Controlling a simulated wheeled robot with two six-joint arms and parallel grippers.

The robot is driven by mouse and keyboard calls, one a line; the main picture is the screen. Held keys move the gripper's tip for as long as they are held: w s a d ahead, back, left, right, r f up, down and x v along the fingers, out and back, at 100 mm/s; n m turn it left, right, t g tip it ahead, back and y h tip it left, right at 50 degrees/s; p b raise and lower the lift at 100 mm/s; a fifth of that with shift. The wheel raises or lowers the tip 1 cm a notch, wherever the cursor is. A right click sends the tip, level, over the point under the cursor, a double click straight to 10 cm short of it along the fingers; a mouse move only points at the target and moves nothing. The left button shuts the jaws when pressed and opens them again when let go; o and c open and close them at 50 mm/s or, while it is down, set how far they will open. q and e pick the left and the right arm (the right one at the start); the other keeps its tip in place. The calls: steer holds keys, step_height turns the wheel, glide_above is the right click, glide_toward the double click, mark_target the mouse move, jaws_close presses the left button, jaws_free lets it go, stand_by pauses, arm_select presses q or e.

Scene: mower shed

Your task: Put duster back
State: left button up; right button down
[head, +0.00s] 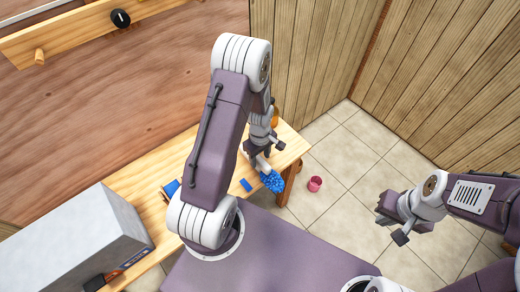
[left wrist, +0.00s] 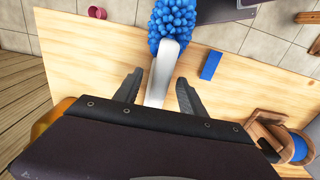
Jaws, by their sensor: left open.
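The duster, with a fluffy blue head (head: 272,181) and a pale handle, lies at the right end of the wooden workbench. In the left wrist view its blue head (left wrist: 173,24) is beyond my fingertips and its white handle (left wrist: 164,70) runs back between them. My left gripper (head: 265,150) is open over the handle; it also shows in the left wrist view (left wrist: 160,90), a finger on each side of the handle. The handle's near end is hidden behind the gripper body. My right gripper (head: 392,226) is over the floor at the right, away from the duster.
A blue block (head: 245,185) lies on the bench (left wrist: 90,60) beside the duster. A wooden holder with a blue roll (left wrist: 270,130) and a large grey box (head: 75,240) stand further left. A wall rail carries a wooden peg (head: 40,56). A pink cup (head: 315,184) is on the floor.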

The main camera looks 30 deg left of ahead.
mark_target(263, 172)
arm_select(q)
step_height(263, 172, up, 8)
steer(key=shift+s+r, duration=0.1)
steer(key=s+d+r+m+t, duration=0.1)
steer(key=s+d+r+m, duration=0.4)
steer(key=m, duration=0.8)
steer(key=s+r, duration=0.1)
steer(key=s, duration=0.2)
steer(key=shift+s+d+r, duration=0.25)
steer(key=shift+d+r, duration=0.05)
steer(key=shift+r, duration=0.05)
